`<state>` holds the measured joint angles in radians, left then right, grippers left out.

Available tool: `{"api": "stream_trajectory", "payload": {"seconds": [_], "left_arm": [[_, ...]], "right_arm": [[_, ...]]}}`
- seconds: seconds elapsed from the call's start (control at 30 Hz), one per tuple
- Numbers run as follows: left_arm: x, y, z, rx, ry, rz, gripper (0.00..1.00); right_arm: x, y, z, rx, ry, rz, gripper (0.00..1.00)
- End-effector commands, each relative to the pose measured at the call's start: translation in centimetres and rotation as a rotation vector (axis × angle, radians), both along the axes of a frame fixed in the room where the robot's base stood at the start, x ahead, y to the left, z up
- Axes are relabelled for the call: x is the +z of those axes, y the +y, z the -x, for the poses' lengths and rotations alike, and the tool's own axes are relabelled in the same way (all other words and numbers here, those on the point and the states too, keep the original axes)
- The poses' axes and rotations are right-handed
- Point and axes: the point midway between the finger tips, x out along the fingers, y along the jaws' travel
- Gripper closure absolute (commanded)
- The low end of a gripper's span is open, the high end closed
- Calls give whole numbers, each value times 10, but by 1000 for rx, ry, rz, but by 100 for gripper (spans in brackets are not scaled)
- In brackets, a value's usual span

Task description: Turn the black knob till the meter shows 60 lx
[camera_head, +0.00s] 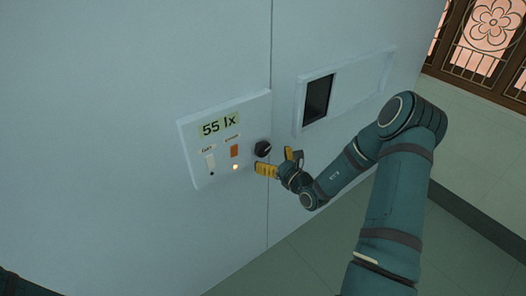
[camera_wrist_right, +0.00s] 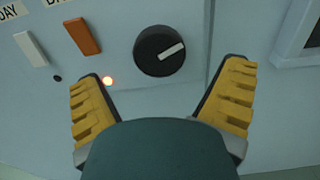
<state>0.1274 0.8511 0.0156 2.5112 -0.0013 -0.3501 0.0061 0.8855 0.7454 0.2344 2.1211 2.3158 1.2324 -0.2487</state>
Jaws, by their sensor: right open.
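The black knob (camera_head: 263,148) sits on the right part of a light panel on the wall. In the right wrist view the knob (camera_wrist_right: 158,52) is round with a white pointer line aimed to the upper right. The meter (camera_head: 218,125) above left of it reads 55 lx. My right gripper (camera_head: 279,163) is just below and beside the knob. In the right wrist view its yellow-padded fingers (camera_wrist_right: 163,90) are spread wide, with the knob beyond and between their tips, and nothing is held. Only a dark piece of an arm shows at the lower left; my left gripper is not seen.
Left of the knob are a white switch (camera_head: 210,161), an orange switch (camera_head: 234,151) and a glowing lamp (camera_head: 235,167). A dark window in a raised frame (camera_head: 362,80) is to the right. The wall below the panel is clear.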

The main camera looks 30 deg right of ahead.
Motion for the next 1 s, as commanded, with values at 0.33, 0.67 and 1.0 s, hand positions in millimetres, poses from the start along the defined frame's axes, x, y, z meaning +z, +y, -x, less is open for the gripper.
{"api": "stream_trajectory", "payload": {"seconds": [0.33,0.67,1.0], "left_arm": [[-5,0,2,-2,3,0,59],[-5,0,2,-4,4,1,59],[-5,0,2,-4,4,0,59]], "right_arm": [[-1,4,-45,2,0,0,5],[0,4,-49,1,1,0,5],[0,4,-49,1,1,1,76]]}}
